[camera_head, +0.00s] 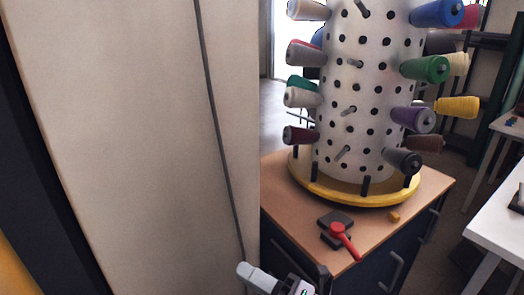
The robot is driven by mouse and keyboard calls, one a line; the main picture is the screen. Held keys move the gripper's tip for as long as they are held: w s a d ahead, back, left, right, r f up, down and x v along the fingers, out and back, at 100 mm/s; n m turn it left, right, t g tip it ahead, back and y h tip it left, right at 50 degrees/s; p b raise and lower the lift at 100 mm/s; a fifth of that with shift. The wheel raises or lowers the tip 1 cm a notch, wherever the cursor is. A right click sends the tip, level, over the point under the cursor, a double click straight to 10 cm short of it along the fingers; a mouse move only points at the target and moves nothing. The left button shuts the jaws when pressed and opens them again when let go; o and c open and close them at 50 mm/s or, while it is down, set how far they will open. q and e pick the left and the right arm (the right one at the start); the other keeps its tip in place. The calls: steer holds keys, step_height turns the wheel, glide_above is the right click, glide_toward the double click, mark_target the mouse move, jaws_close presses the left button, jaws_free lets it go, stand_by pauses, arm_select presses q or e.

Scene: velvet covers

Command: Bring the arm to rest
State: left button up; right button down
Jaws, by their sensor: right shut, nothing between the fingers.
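My right gripper (268,279) shows at the bottom edge of the head view, light grey and shut, with nothing in it. It is in front of the lower edge of the tall beige panel and left of the wooden-topped cabinet. It appears apart from the items on the cabinet top. Most of the right arm is out of the picture. My left gripper is not in view.
A beige panel (130,130) fills the left. A wooden-topped cabinet (380,225) bears a white perforated spool tower (365,95) on a yellow base (350,193), with colored thread cones sticking out. A red-handled tool (343,238) lies near its front edge. A white table (500,225) stands right.

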steer(key=s+d+f+m+t+h+p, duration=0.15)
steer(key=d+f+m+t+h, duration=0.7)
steer(key=m, duration=1.05)
steer(key=s+d+f+m+g+h, duration=0.7)
steer(key=s+d+f+m, duration=0.4)
steer(key=s+d, duration=0.2)
steer(key=shift+d+f+g+h, duration=0.35)
steer(key=shift+f+h, duration=0.05)
steer(key=shift+h, duration=0.15)
